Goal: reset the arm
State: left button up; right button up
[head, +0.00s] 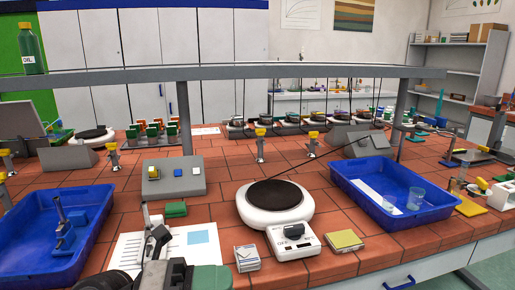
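One gripper (154,232) shows at the bottom left, above a white printed sheet (198,243). I take it for my left one, as its dark arm comes in from the lower left. Its fingertips are small and partly overlap, so I cannot tell whether they are apart. No held object can be made out. My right gripper is not in view.
A blue tray (22,277) with a metal stand stands left; another blue tray (437,217) with clear beakers stands right. Between them are a round hotplate (274,200), a white scale (293,240), a small box (247,258) and a yellow-green pad (344,241). A grey shelf rail (270,71) spans above.

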pick_arm(q)
jog(key=w+a+n+t+y, duration=0.3)
jog(key=a+n+t+y, duration=0.2)
jog(key=n+t, duration=0.6)
jog(key=w+a+n+t+y, duration=0.2)
jog(key=a+n+t+y, duration=0.2)
jog(key=n+t, duration=0.75)
jog(key=s+a+f+n+g+y, duration=0.1)
jog(key=a+f+n+g+y, duration=0.4)
jog(key=f, duration=0.3)
jog(key=s+a+f+n+g+y, duration=0.15)
jog(key=f+n+g+y, duration=0.25)
jog(key=f+n+y, duration=0.4)
jog(key=s+f+g+h, duration=0.3)
jog(key=s+f+g, duration=0.9)
jog(key=s+f, duration=0.4)
notch_tip(320, 180, down, 22)
jog(key=f, duration=0.1)
jog(key=s+a+f+g+p, duration=0.1)
jog(key=s+a+f+g, duration=0.1)
jog(key=s+f, duration=1.4)
jog(key=shift+s+a+f+p, duration=0.3)
jog(key=shift+s+f+p, duration=0.1)
jog(key=shift+s, duration=0.15)
jog(key=shift+m, duration=0.25)
